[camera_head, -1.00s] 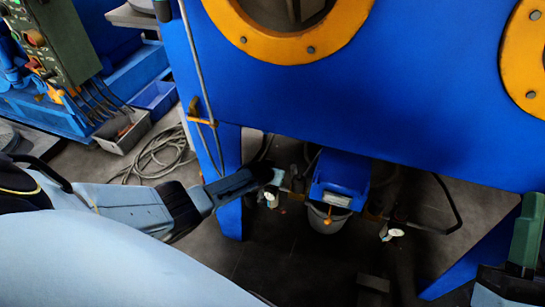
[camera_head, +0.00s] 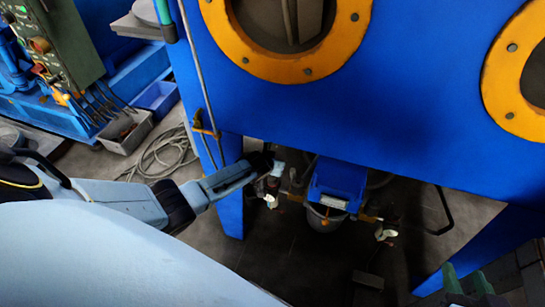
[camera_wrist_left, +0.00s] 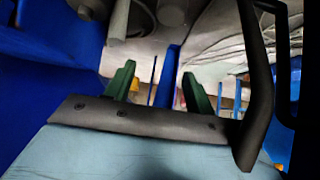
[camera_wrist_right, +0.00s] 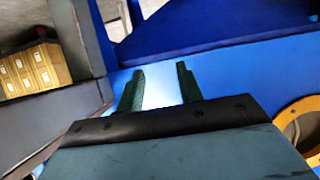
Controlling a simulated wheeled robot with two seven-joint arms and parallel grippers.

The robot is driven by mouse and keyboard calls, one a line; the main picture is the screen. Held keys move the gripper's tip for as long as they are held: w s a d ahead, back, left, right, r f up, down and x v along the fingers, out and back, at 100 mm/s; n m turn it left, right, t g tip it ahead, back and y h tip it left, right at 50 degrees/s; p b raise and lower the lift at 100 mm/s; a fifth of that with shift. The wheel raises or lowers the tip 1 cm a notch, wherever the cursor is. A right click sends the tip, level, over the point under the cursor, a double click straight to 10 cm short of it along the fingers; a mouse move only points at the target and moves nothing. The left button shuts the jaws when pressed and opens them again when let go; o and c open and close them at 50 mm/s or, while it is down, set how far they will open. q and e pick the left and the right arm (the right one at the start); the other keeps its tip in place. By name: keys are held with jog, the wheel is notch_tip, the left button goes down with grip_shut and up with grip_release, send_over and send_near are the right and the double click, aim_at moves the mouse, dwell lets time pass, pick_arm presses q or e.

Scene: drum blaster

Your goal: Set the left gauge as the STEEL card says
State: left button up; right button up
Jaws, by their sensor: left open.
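A small pale round dial (camera_head: 271,201), likely the left gauge, shows under the blue cabinet in the head view. A second pale dial (camera_head: 386,233) is further right. Their readings are too small to tell. My left arm reaches under the cabinet, its end just above the left dial; its fingers are hard to make out there. In the left wrist view my left gripper (camera_wrist_left: 158,85) has its green fingers apart with nothing between them. My right gripper (camera_head: 470,285) is at the lower right edge; in the right wrist view its fingers (camera_wrist_right: 159,85) are apart and empty. I cannot make out a STEEL card.
The blue cabinet (camera_head: 400,130) with orange-rimmed portholes hangs over the dials. A blue bin (camera_head: 336,182) with an unreadable white label sits above a grey bucket (camera_head: 322,222) between them. A cabinet leg stands left of the left dial. Coiled hose (camera_head: 160,155) lies on the floor.

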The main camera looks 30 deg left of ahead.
jog(key=shift+s+d+f+g+h+p, duration=0.2)
jog(key=shift+s+d+f+g, duration=0.1)
jog(key=shift+s+f+g, duration=0.3)
jog(key=shift+s+d+f+g+h+p, duration=0.1)
jog(key=shift+s+d+f+g+h, duration=0.15)
jog(key=shift+s+f+g, duration=0.3)
jog(key=shift+s+d+f+g+h+p, duration=0.15)
jog(key=shift+s+d+f+g, duration=0.2)
jog(key=shift+f, duration=0.4)
